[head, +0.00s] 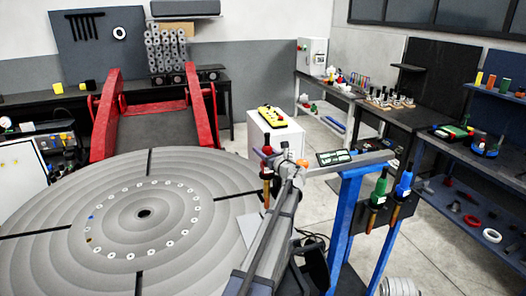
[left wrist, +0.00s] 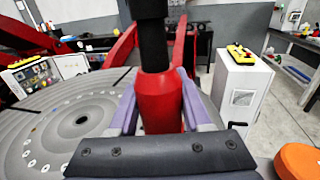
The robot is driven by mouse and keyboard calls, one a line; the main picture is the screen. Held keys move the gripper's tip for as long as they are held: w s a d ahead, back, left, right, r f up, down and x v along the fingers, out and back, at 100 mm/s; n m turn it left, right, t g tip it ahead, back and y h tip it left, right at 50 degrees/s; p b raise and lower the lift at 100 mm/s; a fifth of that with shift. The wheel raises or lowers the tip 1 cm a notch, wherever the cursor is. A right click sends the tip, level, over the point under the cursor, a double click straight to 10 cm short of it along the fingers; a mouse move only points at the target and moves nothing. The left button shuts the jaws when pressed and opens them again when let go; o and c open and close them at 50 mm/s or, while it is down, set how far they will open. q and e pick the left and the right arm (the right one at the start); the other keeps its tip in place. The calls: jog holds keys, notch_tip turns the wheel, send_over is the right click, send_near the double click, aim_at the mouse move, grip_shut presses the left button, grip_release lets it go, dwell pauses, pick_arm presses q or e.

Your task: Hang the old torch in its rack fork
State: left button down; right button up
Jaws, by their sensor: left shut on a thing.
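The old torch (head: 267,151) has a red body with a brown lower part in the head view and hangs about upright. The left wrist view shows its red body (left wrist: 160,104) with a black upper part. My left gripper (head: 274,158) is shut on the torch, with a finger on each side of the red body. The rack (head: 350,205) is a blue stand to the right of the gripper. A green torch (head: 379,187) and a blue torch (head: 404,184) hang on its dark holder plate. I cannot make out an empty fork. My right gripper is not in view.
A large round positioner table (head: 60,215) fills the left, with red arms (head: 106,115) behind it. A white cabinet with a yellow control box (head: 279,117) stands behind the gripper. A grey bar (head: 350,166) tops the rack. Workbenches line the right.

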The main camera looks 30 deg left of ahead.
aim_at(264, 167)
pick_arm(q)
jog(key=shift+f+b, duration=2.25)
jog(key=shift+f, duration=0.1)
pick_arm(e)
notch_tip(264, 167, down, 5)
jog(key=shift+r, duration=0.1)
pick_arm(q)
jog(key=shift+s+a+v, duration=0.2)
jog(key=shift+s+v, duration=0.15)
jog(key=shift+v, duration=1.45)
jog(key=shift+s+a+v, duration=0.2)
jog(key=shift+s+v, duration=0.15)
jog(key=shift+v, duration=1.45)
jog(key=shift+s+a+v, duration=0.15)
jog(key=shift+s+v, duration=0.2)
jog(key=shift+v, duration=1.45)
